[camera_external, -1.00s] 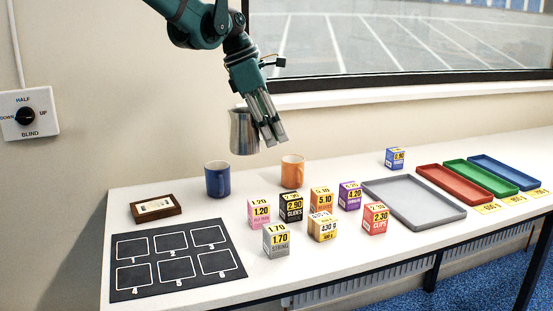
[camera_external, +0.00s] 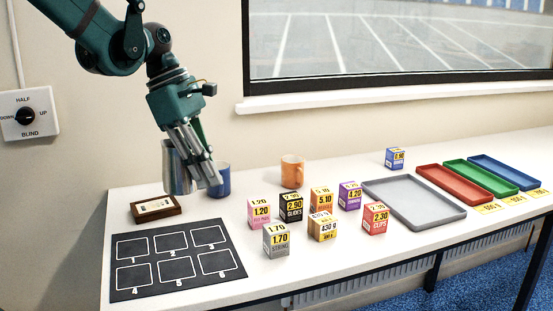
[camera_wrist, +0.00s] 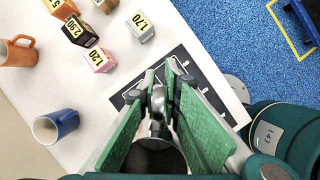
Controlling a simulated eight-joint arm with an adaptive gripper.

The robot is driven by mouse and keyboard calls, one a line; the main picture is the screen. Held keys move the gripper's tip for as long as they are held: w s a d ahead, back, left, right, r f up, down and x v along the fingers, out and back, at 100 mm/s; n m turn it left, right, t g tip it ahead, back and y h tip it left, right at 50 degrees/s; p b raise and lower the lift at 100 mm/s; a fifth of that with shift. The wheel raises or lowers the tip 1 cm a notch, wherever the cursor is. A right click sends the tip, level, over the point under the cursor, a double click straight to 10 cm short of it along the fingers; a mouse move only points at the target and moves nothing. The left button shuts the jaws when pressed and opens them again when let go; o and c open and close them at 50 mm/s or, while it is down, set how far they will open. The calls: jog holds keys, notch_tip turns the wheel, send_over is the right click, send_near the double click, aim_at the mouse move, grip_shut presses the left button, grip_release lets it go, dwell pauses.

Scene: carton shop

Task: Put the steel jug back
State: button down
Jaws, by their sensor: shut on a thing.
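The steel jug (camera_external: 177,170) is a shiny metal pitcher held above the left part of the white table. My gripper (camera_external: 212,181) is shut on it, with the fingers on its right side, where the handle is. In the wrist view the jug (camera_wrist: 157,157) shows between the green finger pads of my gripper (camera_wrist: 158,104), its dark open mouth toward the camera. Part of it is hidden by the fingers. The jug is off the table, in front of the blue mug in the external view.
A blue mug (camera_external: 222,180) and an orange mug (camera_external: 292,171) stand at the back. A framed wooden plaque (camera_external: 156,209) and a black mat with numbered squares (camera_external: 150,258) lie at left. Several small price boxes (camera_external: 276,241) stand mid-table. Grey (camera_external: 448,216), red, green and blue trays lie right.

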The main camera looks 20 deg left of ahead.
jog(key=s+f, duration=0.4)
jog(key=f, duration=0.1)
jog(key=shift+a+f+m, duration=0.3)
jog(key=shift+f, duration=0.05)
dwell(0.4)
dwell(0.3)
jog(key=shift+f+b, duration=0.45)
jog(key=shift+f, duration=2.45)
jog(key=shift+f, duration=0.1)
jog(key=shift+f+b, duration=0.4)
jog(key=shift+f, duration=1.6)
jog(key=shift+f, duration=0.15)
jog(key=c, duration=2.5)
grip_release()
